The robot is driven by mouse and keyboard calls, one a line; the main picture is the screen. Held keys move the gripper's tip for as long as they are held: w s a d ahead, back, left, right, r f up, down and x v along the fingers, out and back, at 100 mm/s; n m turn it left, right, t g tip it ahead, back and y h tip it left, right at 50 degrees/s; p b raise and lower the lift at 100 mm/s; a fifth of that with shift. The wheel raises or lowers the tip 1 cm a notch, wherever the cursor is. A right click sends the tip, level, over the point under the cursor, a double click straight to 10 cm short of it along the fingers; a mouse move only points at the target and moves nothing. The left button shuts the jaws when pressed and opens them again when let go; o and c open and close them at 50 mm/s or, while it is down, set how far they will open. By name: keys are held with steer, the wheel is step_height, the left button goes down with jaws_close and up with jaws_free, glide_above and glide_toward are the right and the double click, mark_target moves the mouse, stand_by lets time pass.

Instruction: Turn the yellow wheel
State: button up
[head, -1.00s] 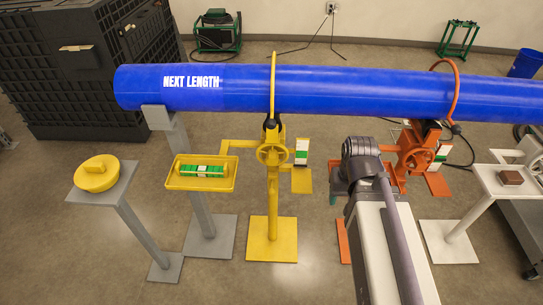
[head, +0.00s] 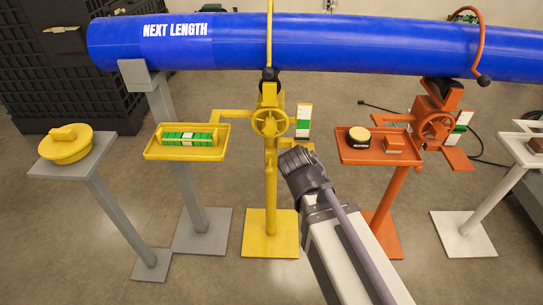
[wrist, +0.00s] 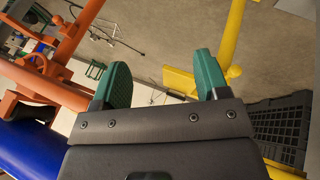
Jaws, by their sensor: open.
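The yellow wheel (head: 270,122) is a small spoked handwheel on the yellow stand (head: 271,185), below the blue pipe, in the head view. My arm's end is just right of the yellow post and a little below the wheel, apart from it in the picture. My gripper (wrist: 163,82) shows in the wrist view with two green fingers spread apart and nothing between them. Its fingers cannot be made out in the head view. Yellow posts (wrist: 234,45) show beyond the fingers in the wrist view, but I cannot make out the yellow wheel there.
A blue pipe (head: 330,42) crosses above the stands. A yellow tray (head: 154,156) with a green-and-white piece is left of the wheel. An orange stand with its own wheel (head: 436,128) and an orange tray (head: 345,145) are to the right. A yellow cap (head: 66,148) sits far left.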

steer(key=w+a+f+t+h+b, duration=0.1)
steer(key=w+a+f+t+b, duration=0.3)
steer(key=w+f+t+b, duration=0.1)
steer(key=n+t+y, duration=0.4)
steer(key=t+y, duration=0.2)
steer(key=t, duration=0.2)
glide_toward(268, 129)
steer(key=w, duration=0.2)
steer(key=shift+m+h, duration=0.4)
steer(key=w, duration=1)
steer(key=shift+w+a+f, duration=0.2)
steer(key=shift+w+a, duration=0.05)
steer(key=shift+w, duration=0.1)
jaws_close()
steer(key=shift+s, duration=0.1)
steer(key=shift+a, duration=0.1)
